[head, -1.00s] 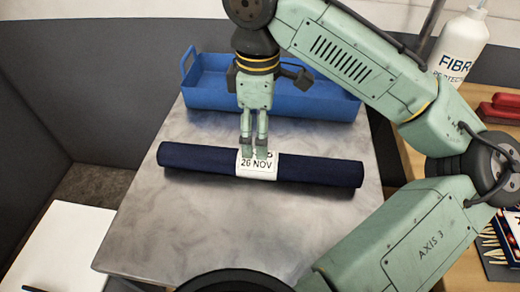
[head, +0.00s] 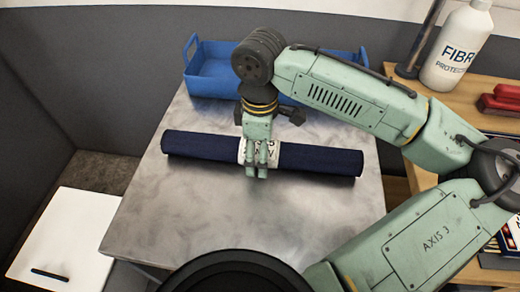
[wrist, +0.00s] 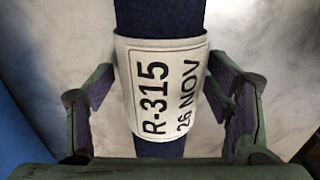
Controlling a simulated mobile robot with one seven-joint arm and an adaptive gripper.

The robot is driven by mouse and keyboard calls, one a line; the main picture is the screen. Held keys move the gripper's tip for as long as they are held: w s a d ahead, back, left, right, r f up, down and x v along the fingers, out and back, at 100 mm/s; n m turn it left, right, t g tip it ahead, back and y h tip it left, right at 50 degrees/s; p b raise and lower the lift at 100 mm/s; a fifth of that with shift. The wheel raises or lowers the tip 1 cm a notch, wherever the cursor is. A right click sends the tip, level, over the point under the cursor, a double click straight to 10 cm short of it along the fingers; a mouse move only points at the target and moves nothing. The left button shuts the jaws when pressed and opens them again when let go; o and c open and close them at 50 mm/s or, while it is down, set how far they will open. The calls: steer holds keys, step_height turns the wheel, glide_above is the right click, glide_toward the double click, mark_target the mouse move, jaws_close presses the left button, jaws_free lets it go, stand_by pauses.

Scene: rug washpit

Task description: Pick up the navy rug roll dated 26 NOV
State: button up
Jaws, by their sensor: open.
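The navy rug roll (head: 318,160) lies crosswise on a grey metal table (head: 240,225). A white label band (wrist: 165,60) around its middle reads R-315 and 26 NOV in the wrist view. My gripper (head: 257,170) is at this band in the head view, pointing down, and its fingers hide part of the label. In the wrist view my gripper (wrist: 162,88) is open, one finger on each side of the navy roll (wrist: 160,17), with gaps visible on both sides. I cannot tell exactly how low the fingertips reach.
A blue tray (head: 212,86) stands at the table's back edge, behind the roll. To the right, a wooden bench (head: 432,105) holds a white FIBR bottle (head: 459,45) and a red-handled object (head: 498,102). A white panel (head: 62,235) is at lower left. The table front is clear.

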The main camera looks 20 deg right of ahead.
steer(key=shift+c, duration=0.4)
steer(key=c, duration=1.7)
steer(key=shift+o, duration=0.2)
steer(key=shift+r, duration=0.1)
